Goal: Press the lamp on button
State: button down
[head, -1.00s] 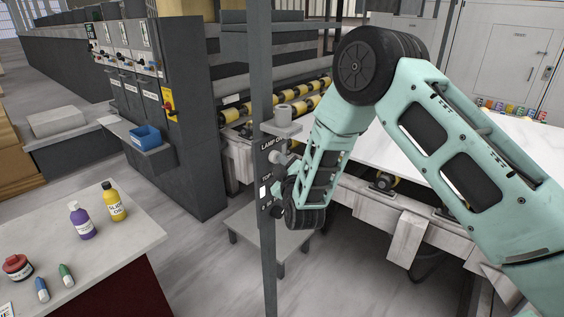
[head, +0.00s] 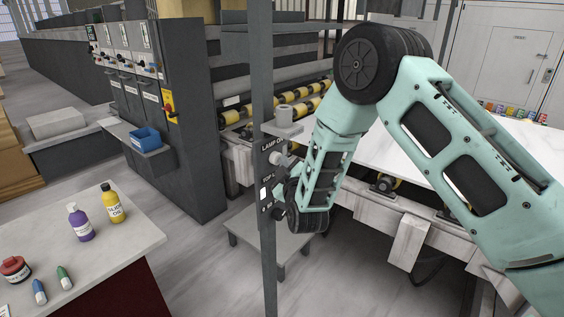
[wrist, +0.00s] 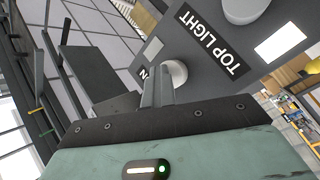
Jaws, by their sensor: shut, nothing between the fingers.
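A dark control panel (head: 266,176) is fixed to a grey post, with a lamp label at its top and a "TOP..." label lower down, both partly cut off. A round pale knob (head: 277,158) sticks out between the labels. In the wrist view the panel shows a "TOP LIGHT" label, a round pale button (wrist: 177,72) and a larger round knob (wrist: 244,9). My gripper (wrist: 158,72) is shut and empty, its fingertips right beside the smaller button; I cannot tell whether they touch it.
The grey post (head: 268,260) stands close to my forearm. A small grey table (head: 272,237) is below the panel. A roller conveyor (head: 310,100) and a white stone slab (head: 450,165) lie behind. A bench (head: 125,240) with bottles is at left.

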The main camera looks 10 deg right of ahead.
jog(key=shift+s+d+f, duration=0.1)
jog(key=shift+s+d, duration=0.35)
jog(key=shift+s, duration=0.25)
jog(key=shift+s+d+r, duration=0.1)
jog(key=shift+s+d, duration=0.3)
jog(key=shift+s, duration=0.3)
jog(key=shift+s+d+f, duration=0.1)
jog(key=shift+s+d, duration=0.35)
jog(key=shift+s, duration=0.25)
jog(key=shift+b, duration=0.3)
jog(key=s+a+f+m+g+y+b, duration=0.1)
jog(key=s+a+g+y+b, duration=0.35)
jog(key=s+a+g, duration=0.75)
jog(key=s+d+g+h, duration=0.1)
jog(key=s+d+g, duration=0.1)
jog(key=s, duration=1.2)
jog(key=s+d+m+g+h+b, duration=0.1)
jog(key=s+d+g+h, duration=0.1)
jog(key=s, duration=1.2)
jog(key=d+g, duration=0.1)
jog(key=g, duration=0.1)
jog(key=shift+r+g+b, duration=0.15)
jog(key=shift+g+b, duration=0.15)
jog(key=shift+g, duration=0.1)
